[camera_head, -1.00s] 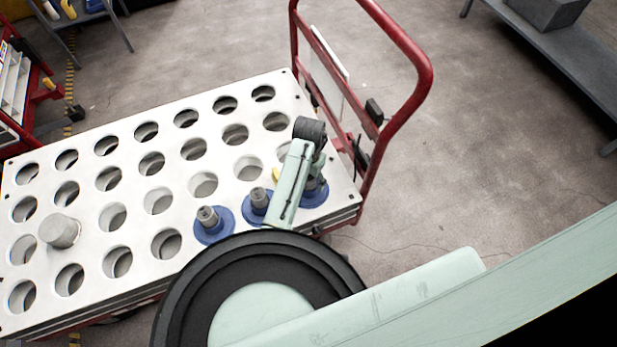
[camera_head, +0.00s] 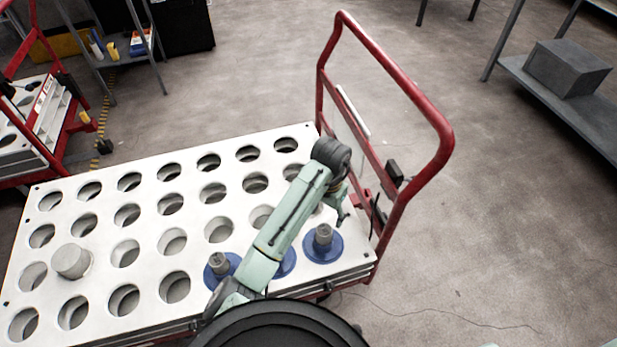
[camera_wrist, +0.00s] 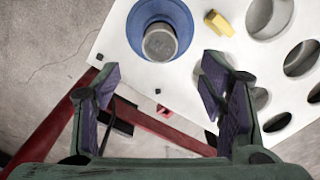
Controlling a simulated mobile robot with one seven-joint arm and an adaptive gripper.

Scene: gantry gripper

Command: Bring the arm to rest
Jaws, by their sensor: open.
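My green arm reaches up over the perforated white plate (camera_head: 150,225) in the head view. My gripper (camera_head: 342,212) hangs at its far end, near the plate's right edge, partly hidden by the wrist. In the wrist view my gripper (camera_wrist: 160,82) is open, with nothing between its purple-padded fingers. A blue-flanged part with a grey stub (camera_head: 323,246) stands on the plate near that edge. It also shows beyond the fingers in the wrist view (camera_wrist: 160,42), apart from them. Another blue-flanged part (camera_head: 218,265) stands to the left; one between them (camera_head: 287,263) is mostly hidden by my arm.
A red cart handle (camera_head: 441,135) rises just right of my gripper. A grey cylinder (camera_head: 72,261) sits on the plate's left. A yellow piece (camera_wrist: 242,17) lies on the plate in the wrist view. A shelf with a grey box (camera_head: 567,68) stands far right. Floor between is clear.

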